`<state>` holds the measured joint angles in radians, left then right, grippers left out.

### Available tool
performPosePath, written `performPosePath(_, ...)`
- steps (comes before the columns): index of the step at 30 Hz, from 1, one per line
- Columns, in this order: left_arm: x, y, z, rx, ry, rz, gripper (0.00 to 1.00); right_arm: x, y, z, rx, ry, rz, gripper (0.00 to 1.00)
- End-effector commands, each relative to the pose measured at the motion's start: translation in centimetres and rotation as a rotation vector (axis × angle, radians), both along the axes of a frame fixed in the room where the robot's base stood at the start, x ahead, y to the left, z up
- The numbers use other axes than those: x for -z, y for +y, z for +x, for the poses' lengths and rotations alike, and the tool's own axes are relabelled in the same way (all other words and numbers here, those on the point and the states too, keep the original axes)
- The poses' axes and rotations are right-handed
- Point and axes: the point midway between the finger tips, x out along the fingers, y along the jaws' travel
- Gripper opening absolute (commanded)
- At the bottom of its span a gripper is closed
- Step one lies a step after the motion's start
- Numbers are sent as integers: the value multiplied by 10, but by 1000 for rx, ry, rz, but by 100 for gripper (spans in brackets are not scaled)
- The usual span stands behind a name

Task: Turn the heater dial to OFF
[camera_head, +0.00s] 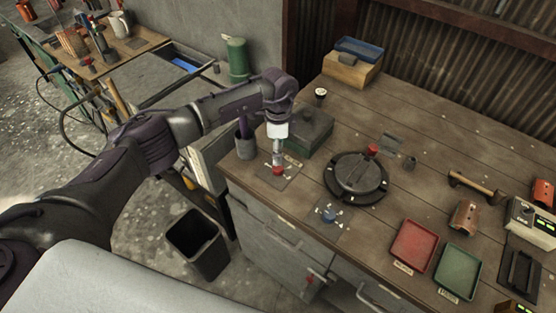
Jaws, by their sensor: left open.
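My left gripper (278,158) points down from its white wrist collar, directly above a small red knob (278,170) on a dark marked plate near the bench's left front edge. Its fingers are small here; the jaws are open, and I cannot tell whether they touch the knob. My right gripper is out of view.
A round black turntable (356,178) with a red-topped handle stands right of the gripper. A dark green box (309,130) and a dark cup (246,147) stand close behind it. Red (413,246) and green (458,271) trays lie farther right. A black bin (198,244) stands on the floor.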

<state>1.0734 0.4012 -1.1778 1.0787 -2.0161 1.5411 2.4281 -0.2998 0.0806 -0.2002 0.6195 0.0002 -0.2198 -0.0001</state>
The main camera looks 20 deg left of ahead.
Motion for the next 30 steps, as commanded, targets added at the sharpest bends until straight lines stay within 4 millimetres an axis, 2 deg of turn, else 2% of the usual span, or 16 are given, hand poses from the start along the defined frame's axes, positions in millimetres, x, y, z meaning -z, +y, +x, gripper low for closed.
performPosePath(1,-12,1,1,1,-4,1,61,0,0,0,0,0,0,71)
performPosePath(4,-31,1,2,0,-3,0,61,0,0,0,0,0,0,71)
performPosePath(10,-51,1,3,-1,-2,1,61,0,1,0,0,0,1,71)
performPosePath(26,-55,1,3,-1,0,0,61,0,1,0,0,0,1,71)
performPosePath(28,-53,-2,2,7,-1,-12,61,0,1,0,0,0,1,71)
performPosePath(30,-48,-16,-1,40,-5,-58,61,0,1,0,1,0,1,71)
